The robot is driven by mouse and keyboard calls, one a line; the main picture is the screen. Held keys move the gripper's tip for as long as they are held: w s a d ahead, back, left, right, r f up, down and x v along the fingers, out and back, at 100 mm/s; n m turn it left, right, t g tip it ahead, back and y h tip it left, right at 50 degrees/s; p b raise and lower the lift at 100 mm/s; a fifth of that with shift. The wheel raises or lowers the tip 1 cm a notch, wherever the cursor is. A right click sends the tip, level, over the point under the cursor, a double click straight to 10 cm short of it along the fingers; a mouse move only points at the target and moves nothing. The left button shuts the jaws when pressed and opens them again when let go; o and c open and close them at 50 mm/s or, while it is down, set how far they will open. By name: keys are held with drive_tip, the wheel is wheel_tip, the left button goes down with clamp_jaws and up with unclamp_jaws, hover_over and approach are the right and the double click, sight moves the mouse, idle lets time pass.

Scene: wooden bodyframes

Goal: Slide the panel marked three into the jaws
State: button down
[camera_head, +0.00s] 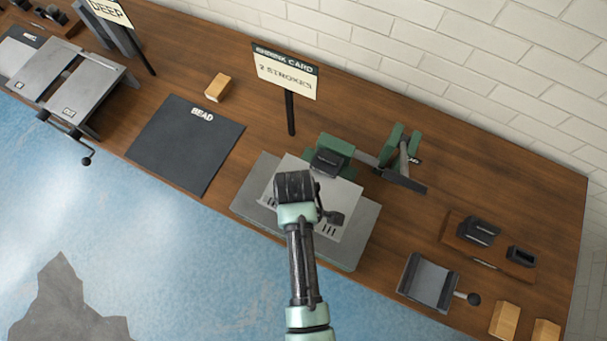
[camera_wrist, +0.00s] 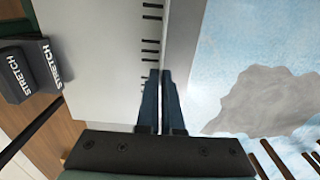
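A light grey panel (camera_head: 338,196) with groups of short black marks lies over a grey plate (camera_head: 352,250); one group near its right corner looks like three strokes. It fills much of the wrist view (camera_wrist: 100,70), with marks along its edge. My gripper (camera_wrist: 160,75) is over the panel's near edge, its fingers close together with that edge line running between them. They appear shut on it, though the contact itself is small. In the head view my wrist covers part of the panel. A green machine (camera_head: 334,146) with a dark jaw block (camera_head: 328,163) stands at the panel's far side.
A green stand with a lever (camera_head: 400,150) is right of the jaws. A "2 STROKES" sign (camera_head: 286,73) stands behind. Dark blocks marked STRETCH (camera_wrist: 40,62) show in the wrist view. A dark BEAD mat (camera_head: 185,145) lies left; a grey cradle (camera_head: 430,282) stands right.

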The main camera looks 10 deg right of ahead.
drive_tip(key=shift+w+d+b, duration=0.35)
drive_tip(key=shift+w+d, duration=0.5)
drive_tip(key=shift+w, duration=0.3)
drive_tip(key=c, duration=1)
unclamp_jaws()
drive_tip(key=shift+o, duration=0.4)
drive_tip(key=o, duration=0.5)
wheel_tip(320, 180, up, 7)
drive_tip(key=p, duration=0.7)
